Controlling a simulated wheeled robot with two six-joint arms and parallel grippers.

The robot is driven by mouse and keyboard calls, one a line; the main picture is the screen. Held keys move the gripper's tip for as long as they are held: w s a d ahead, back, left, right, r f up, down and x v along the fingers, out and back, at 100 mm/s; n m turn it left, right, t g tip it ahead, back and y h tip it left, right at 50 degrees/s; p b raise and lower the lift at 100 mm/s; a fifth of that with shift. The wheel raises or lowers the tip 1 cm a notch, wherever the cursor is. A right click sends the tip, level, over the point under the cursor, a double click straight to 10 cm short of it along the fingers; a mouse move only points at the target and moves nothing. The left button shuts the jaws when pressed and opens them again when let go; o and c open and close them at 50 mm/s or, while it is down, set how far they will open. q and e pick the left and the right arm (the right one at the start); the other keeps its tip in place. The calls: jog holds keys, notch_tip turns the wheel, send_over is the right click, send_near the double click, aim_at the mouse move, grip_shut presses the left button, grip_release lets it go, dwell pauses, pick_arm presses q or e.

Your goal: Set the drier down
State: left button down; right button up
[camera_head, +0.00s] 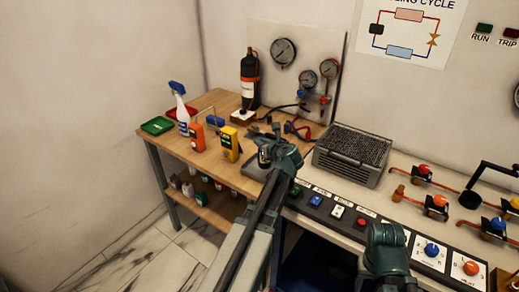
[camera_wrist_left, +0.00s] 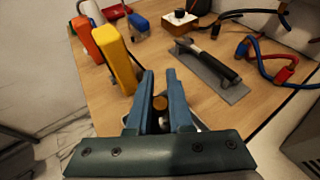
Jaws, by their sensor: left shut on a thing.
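My left gripper (camera_head: 268,150) is over the right end of the wooden bench. It also shows in the left wrist view (camera_wrist_left: 160,85), with both blue-grey fingers closed around the drier (camera_wrist_left: 160,103). Only the drier's copper-coloured end and a little of its pale body show between the fingers. The rest is hidden, and I cannot tell whether it touches anything below. My right gripper (camera_head: 387,238) is low in front of the control panel; its fingertips are not clear.
On the wooden bench (camera_wrist_left: 120,115) stand a yellow meter (camera_head: 230,143), an orange device (camera_head: 197,136) and a spray bottle (camera_head: 180,105). A grey plate with a tool (camera_wrist_left: 210,65) and red-and-blue hoses (camera_wrist_left: 268,62) lie further back. A finned unit (camera_head: 352,155) stands right of the gripper.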

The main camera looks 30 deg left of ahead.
pick_arm(q)
jog(key=f+b, duration=0.1)
jog(key=w+a+f+b, duration=0.1)
jog(key=f+b, duration=0.1)
jog(key=shift+w+a+f+b, duration=0.15)
jog(key=shift+a+f+b, duration=0.1)
jog(key=shift+f+b, duration=0.1)
dwell(0.3)
jog(key=shift+f, duration=0.15)
jog(key=c, duration=0.8)
grip_release()
